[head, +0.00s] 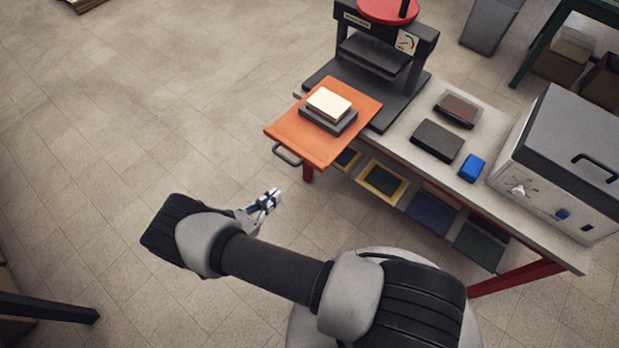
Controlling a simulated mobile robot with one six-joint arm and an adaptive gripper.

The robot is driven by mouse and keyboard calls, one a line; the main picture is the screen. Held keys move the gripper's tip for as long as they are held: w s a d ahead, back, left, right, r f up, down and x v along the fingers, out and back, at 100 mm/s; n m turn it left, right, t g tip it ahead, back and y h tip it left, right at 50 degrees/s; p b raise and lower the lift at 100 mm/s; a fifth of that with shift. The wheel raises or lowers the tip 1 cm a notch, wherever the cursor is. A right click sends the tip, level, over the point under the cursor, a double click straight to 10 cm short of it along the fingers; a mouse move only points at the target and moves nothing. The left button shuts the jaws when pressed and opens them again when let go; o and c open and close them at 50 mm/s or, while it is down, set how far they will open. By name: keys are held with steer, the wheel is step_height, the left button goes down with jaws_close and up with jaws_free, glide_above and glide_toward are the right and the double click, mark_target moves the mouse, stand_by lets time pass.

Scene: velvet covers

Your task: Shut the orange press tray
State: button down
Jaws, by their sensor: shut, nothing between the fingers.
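The orange press tray (311,144) is pulled out from the black press (375,65) and juts past the bench's near left edge. A dark grey block with a cream block (329,103) on top rests on it. A dark looped handle (287,155) hangs at the tray's near left edge. My gripper (273,196) is shut and empty. In the picture it lies below the tray handle, apart from it, over the floor.
The bench (400,165) holds a dark slab (437,140), a brown-topped pad (458,109), a blue block (472,167) and a large grey box (560,160). Flat coloured pieces lie on its lower shelf.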

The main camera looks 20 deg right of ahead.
mark_target(310, 165)
steer(key=shift+n+t, duration=0.5)
steer(key=x, duration=0.4)
steer(key=f+b+x, duration=0.1)
steer(key=x, duration=0.4)
steer(key=f+x, duration=0.1)
steer(key=x, duration=0.3)
steer(key=shift+s+d, duration=0.15)
steer(key=shift+d, duration=0.3)
